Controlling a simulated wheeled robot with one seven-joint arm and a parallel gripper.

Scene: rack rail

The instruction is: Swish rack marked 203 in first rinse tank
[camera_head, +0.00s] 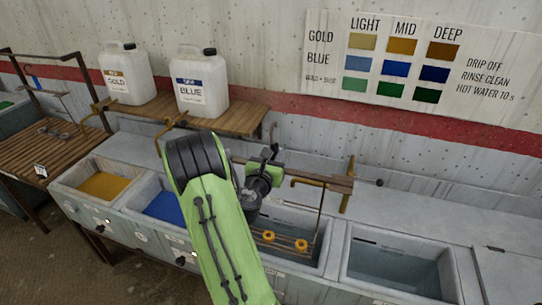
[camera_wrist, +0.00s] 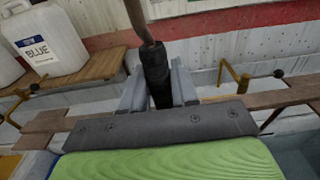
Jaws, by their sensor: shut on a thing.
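My gripper (camera_head: 262,175) is above the tank row, partly hidden by my green arm. In the wrist view its fingers (camera_wrist: 160,92) are shut on a dark upright grip (camera_wrist: 156,72) with a brown stem above it. A rack with a wooden bar (camera_head: 325,182) and thin wires carries orange pieces (camera_head: 285,241) low in a grey tank (camera_head: 318,257). The bar also runs across the wrist view on both sides of my gripper (camera_wrist: 275,103). No number 203 is readable. Tank labels are too small to read, so I cannot tell which is the first rinse.
A gold tank (camera_head: 63,185) and a blue tank (camera_head: 165,207) lie left of my arm. Another grey tank (camera_head: 400,273) is at right. GOLD (camera_head: 125,75) and BLUE (camera_head: 202,83) jugs stand on a wooden shelf (camera_head: 240,118). Yellow brackets (camera_head: 347,190) rise behind the tanks.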

